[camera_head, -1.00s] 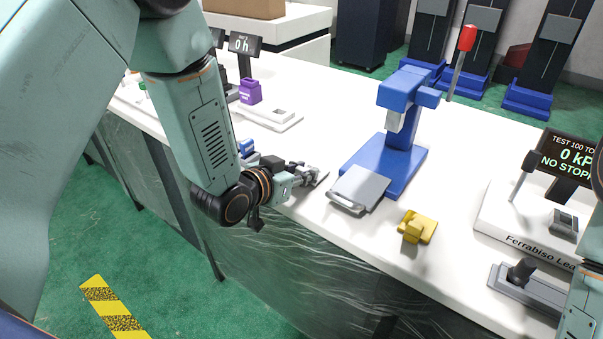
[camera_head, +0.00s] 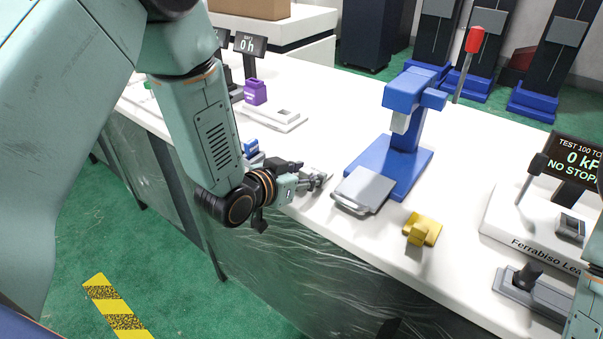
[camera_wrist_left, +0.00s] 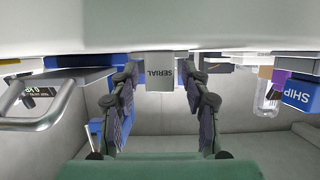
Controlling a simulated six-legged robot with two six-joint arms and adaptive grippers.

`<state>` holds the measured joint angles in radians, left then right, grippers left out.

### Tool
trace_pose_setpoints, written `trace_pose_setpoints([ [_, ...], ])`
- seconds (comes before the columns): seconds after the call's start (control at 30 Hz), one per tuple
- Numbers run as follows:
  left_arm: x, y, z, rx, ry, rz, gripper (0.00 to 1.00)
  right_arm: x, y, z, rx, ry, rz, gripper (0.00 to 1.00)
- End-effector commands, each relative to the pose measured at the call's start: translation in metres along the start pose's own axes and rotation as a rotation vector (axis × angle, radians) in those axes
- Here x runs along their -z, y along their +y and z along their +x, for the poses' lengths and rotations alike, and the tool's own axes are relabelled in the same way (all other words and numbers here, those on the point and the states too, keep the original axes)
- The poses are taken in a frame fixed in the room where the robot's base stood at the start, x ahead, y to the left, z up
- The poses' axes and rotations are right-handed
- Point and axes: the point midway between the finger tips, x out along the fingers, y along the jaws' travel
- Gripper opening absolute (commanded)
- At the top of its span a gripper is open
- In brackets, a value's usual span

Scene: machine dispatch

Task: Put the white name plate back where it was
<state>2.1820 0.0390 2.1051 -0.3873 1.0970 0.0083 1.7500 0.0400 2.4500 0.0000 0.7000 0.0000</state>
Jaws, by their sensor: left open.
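My left gripper (camera_head: 318,181) is low over the front of the white bench, left of the grey plate on the blue press. In the left wrist view my left gripper (camera_wrist_left: 173,88) is open, its two dark fingers apart. A pale plate-like piece marked SERIAL (camera_wrist_left: 160,80) shows between the fingertips, its lettering upside down. I cannot tell whether it is the white name plate or whether the fingers touch it. In the head view the fingers hide most of this spot. My right arm shows only at the right edge; its gripper is out of view.
The blue press (camera_head: 407,150) with its grey plate (camera_head: 362,188) stands just right of my left gripper. A yellow block (camera_head: 422,230) lies farther right. In the left wrist view a blue block reads SHIP (camera_wrist_left: 297,96).

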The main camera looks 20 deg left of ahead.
Motion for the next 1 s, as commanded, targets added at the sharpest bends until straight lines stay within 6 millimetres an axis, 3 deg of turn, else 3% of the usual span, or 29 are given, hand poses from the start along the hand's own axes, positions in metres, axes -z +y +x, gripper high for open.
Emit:
trace_pose_setpoints([
  [0.17,0.005,-0.001,-0.014,0.002,-0.001,-0.003,0.47,0.000,0.000,-0.006,0.000,0.000,0.000,0.00],
  [0.4,0.005,-0.001,-0.061,0.002,-0.001,-0.007,0.47,0.000,0.000,-0.015,0.000,0.000,0.000,0.00],
  [0.63,0.005,0.000,-0.095,0.001,0.001,-0.007,0.47,0.000,0.000,-0.021,0.000,0.000,0.000,0.00],
  [1.0,0.005,0.000,-0.120,0.001,0.000,-0.002,0.47,0.000,0.000,-0.029,0.000,0.000,0.000,0.00],
])
